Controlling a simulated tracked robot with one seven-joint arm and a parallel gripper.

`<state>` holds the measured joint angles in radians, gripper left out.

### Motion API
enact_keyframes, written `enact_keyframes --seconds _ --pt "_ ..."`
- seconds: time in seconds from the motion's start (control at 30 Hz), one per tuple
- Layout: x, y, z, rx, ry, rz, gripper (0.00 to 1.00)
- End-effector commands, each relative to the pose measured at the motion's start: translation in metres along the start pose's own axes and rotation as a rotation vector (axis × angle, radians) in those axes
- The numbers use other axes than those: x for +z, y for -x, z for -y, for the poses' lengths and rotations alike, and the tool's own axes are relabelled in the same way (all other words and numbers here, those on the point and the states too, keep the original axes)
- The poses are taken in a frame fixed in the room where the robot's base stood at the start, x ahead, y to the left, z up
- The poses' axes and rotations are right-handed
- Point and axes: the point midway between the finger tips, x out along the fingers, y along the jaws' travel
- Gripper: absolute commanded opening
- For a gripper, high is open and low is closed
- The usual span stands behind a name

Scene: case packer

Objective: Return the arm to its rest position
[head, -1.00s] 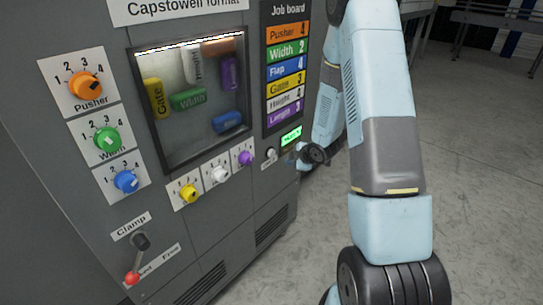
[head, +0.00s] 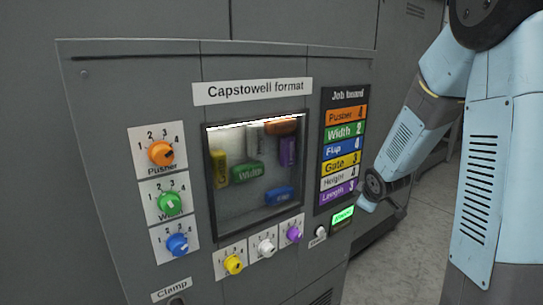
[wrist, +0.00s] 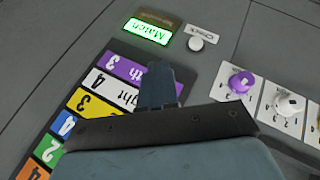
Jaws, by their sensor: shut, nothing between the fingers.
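My gripper (head: 364,205) is at the right edge of the machine front, just right of the lit green display (head: 343,216). In the wrist view my gripper (wrist: 161,85) is shut and empty, its fingers in front of the job board (wrist: 100,80). The fingers hide part of the board's lower rows. The display (wrist: 149,31) reads "Match" in the wrist view. The white Check button (wrist: 196,43) is beside it, apart from the fingers. My arm rises on the right of the head view.
The case packer panel (head: 100,130) carries orange (head: 160,153), green (head: 170,203) and blue (head: 177,244) knobs at left. Yellow, white and purple knobs line up under the window (head: 255,165). Bare floor (head: 405,240) shows at right, below my arm.

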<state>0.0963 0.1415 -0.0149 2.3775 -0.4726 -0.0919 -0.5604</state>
Motion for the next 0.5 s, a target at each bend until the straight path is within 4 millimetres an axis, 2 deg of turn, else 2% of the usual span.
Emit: enact_keyframes --seconds 0.03,0.23,0.5 --pt "-0.002 0.017 -0.004 0.01 -0.034 0.01 0.0" --pt "-0.001 0.075 -0.005 0.023 -0.187 0.062 0.0" --pt "0.004 0.153 0.007 0.02 -0.4 0.112 0.0"
